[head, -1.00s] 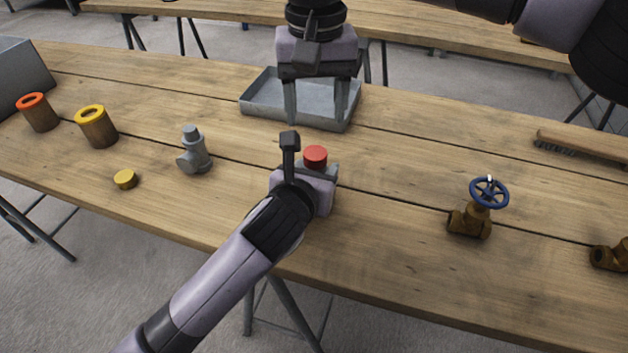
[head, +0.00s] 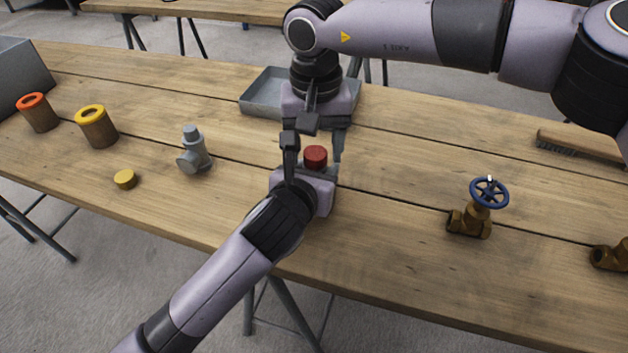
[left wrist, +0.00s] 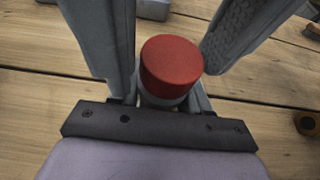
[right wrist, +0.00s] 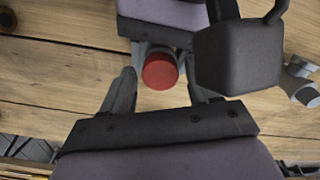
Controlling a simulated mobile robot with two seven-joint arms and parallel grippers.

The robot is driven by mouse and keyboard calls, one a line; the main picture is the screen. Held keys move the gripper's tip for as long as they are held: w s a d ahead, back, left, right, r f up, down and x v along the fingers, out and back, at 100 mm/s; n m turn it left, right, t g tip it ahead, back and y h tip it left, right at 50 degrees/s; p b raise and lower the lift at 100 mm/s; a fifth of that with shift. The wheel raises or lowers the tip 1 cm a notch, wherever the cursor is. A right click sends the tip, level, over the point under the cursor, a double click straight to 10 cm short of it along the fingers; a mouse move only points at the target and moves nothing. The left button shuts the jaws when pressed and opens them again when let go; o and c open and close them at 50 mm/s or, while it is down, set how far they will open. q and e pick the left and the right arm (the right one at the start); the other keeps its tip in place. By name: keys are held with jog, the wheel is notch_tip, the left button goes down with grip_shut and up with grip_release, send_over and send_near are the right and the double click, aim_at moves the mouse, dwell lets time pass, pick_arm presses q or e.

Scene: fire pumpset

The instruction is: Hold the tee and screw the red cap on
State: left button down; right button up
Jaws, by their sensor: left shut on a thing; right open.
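The red cap (head: 316,157) sits upright on top of the grey tee, in line with it; whether its thread is engaged I cannot tell. The tee is mostly hidden, but a pale part of it shows under the cap in the left wrist view (left wrist: 163,99). My left gripper (head: 318,174) is shut on the tee and holds it above the table. My right gripper (head: 315,150) is open and points down from above, with one finger on each side of the cap. The right wrist view shows the cap (right wrist: 160,71) between the fingers, with a gap on each side.
A grey fitting (head: 194,152) and a yellow cap (head: 125,179) stand at left, near orange-topped (head: 38,113) and yellow-topped (head: 97,127) cylinders. A metal tray (head: 258,97) lies behind my grippers. A brass valve (head: 470,222) and a brush (head: 582,147) are at right.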

jog(key=shift+c, duration=0.3)
jog(key=c, duration=1)
jog(key=m, duration=1)
